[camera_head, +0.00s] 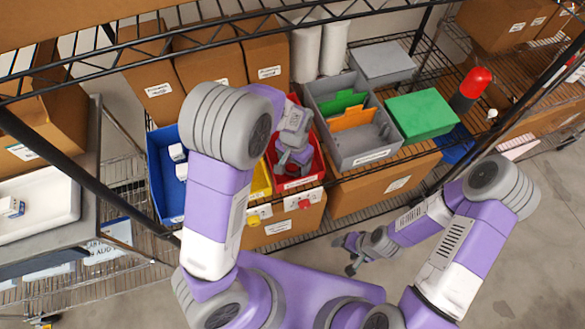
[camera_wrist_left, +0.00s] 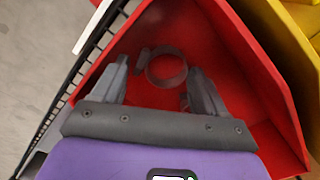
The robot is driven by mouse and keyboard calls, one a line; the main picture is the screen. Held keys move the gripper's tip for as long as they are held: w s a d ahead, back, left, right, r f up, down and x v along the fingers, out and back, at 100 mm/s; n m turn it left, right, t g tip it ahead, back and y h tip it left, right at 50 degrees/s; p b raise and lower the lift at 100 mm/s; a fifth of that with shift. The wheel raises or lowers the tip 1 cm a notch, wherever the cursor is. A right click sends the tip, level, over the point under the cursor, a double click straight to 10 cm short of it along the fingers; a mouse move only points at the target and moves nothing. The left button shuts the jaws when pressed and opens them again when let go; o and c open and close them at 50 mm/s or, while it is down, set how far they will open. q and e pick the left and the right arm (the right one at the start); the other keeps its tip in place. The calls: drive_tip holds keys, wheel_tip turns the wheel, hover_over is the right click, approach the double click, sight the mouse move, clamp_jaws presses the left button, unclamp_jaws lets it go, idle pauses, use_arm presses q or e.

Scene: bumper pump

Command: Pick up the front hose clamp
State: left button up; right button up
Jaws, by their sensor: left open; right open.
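A hose clamp (camera_wrist_left: 167,82), a thin metal ring with a small screw housing at its left, lies on the floor of the red bin (camera_wrist_left: 240,60) in the left wrist view. My left gripper (camera_wrist_left: 157,68) is open and empty, its two fingers pointing into the bin, with the clamp showing between and beyond the tips. In the head view my left gripper (camera_head: 292,160) reaches into the red bin (camera_head: 316,172) and hides the clamp. My right gripper (camera_head: 348,256) is open and empty, low in front of the shelf at right.
A yellow bin (camera_head: 260,182) and a blue bin (camera_head: 158,160) stand left of the red bin. A grey bin (camera_head: 368,158) with green and orange dividers stands right of it. Black wire shelving (camera_head: 250,12) runs above. The floor in front is clear.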

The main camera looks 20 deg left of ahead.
use_arm(q)
drive_tip(key=shift+r, duration=0.1)
drive_tip(key=shift+c, duration=0.3)
drive_tip(key=c, duration=0.7)
